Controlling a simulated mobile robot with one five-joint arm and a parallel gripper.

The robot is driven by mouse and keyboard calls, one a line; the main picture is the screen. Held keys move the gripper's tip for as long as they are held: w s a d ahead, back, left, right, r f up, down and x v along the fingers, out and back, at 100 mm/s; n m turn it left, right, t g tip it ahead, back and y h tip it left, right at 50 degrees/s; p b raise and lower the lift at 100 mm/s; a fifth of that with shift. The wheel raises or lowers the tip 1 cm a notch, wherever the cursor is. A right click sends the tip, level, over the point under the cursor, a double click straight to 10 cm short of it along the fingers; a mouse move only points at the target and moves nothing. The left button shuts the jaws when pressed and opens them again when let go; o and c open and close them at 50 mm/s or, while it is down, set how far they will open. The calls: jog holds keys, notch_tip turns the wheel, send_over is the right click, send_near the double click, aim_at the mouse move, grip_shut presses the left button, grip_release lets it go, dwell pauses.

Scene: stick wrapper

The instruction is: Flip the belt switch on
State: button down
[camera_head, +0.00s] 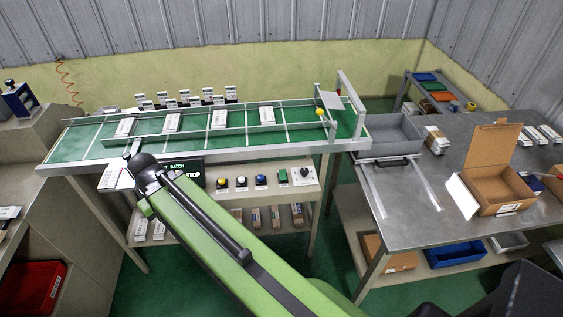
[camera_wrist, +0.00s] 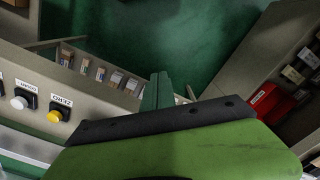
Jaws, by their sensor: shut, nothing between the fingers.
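The control panel (camera_head: 270,192) under the conveyor carries a yellow button (camera_head: 222,183), a white button (camera_head: 241,182), a blue button (camera_head: 261,180), a green control (camera_head: 283,175) and a black-and-white switch (camera_head: 304,174) at its right end. I cannot read the labels in the head view, so which one is the belt switch is not certain. My gripper (camera_wrist: 157,92) is shut and empty in the wrist view, apart from the panel. The white button (camera_wrist: 22,100) and yellow button (camera_wrist: 55,116) show left of it there. My arm hides the gripper in the head view.
The green conveyor (camera_head: 90,145) with several white packs runs above the panel. A dark screen (camera_head: 190,172) is partly behind my arm. A metal table (camera_head: 420,200) with an open carton (camera_head: 490,185) stands right. A cabinet (camera_head: 85,215) with a red bin (camera_head: 32,288) stands left.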

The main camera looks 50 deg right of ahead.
notch_tip(320, 180, up, 15)
jog(key=n+t+y+p, duration=0.2)
jog(key=n+t+p, duration=0.1)
jog(key=n+p, duration=0.9)
send_over(281, 172)
jog(key=s+d+p, duration=0.2)
jog(key=s, duration=0.2)
jog(key=m, duration=0.2)
jog(key=shift+f, duration=0.15)
jog(key=b+x, duration=0.9)
jog(key=d+b+x, duration=0.1)
jog(key=b+x, duration=0.3)
jog(key=shift+s+a+f+b, duration=0.1)
jog(key=shift+f+b, duration=0.2)
jog(key=shift+f, duration=0.2)
jog(key=shift+f, duration=0.1)
